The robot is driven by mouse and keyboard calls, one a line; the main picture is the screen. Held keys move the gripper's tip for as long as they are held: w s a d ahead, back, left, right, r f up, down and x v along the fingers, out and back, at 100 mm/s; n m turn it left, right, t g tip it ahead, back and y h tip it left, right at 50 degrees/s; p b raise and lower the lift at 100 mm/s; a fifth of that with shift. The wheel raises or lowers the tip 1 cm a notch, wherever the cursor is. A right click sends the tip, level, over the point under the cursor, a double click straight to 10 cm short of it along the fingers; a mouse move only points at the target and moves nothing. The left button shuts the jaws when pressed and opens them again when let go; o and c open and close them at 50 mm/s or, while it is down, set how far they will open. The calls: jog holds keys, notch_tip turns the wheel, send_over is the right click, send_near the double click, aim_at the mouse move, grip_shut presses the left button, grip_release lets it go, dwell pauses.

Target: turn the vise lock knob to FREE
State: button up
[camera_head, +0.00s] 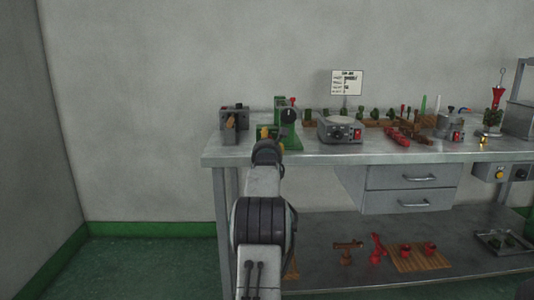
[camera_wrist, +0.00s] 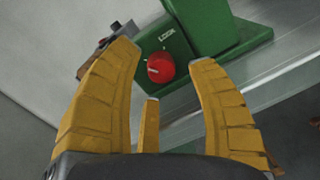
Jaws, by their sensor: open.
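The red vise lock knob (camera_wrist: 160,68) sits on the face of a green body (camera_wrist: 188,85) in the wrist view. The word LOCK is printed above the knob. A pale mark shows on the knob; I cannot tell for certain which setting it points to. My gripper (camera_wrist: 163,54) is open, its yellow fingers spread to the left and right of the knob in this view, with a gap showing on both sides. In the head view my gripper (camera_head: 268,138) is in front of the green vise (camera_head: 292,130) at the bench's left part. The knob is hidden there.
A grey device (camera_head: 235,123) with an orange part stands left of the green vise. A round-topped grey unit (camera_head: 340,130) is to its right, with several small tools beyond. The metal bench (camera_head: 390,153) has a narrow clear front strip. A wall stands behind.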

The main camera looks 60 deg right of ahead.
jog(key=v, duration=1)
jog(key=shift+a, duration=0.15)
jog(key=shift+s, duration=0.1)
jog(key=shift+w+d+m+p, duration=0.7)
jog(key=shift+w+d, duration=0.25)
jog(key=shift+d, duration=0.75)
jog(key=shift+w+d+m+p, duration=0.45)
jog(key=shift+w+d+m, duration=0.45)
jog(key=shift+d, duration=0.8)
jog(key=shift+w+d+m+p, duration=0.65)
jog(key=shift+w+d, duration=0.3)
jog(key=shift+d, duration=0.75)
jog(key=shift+c, duration=0.5)
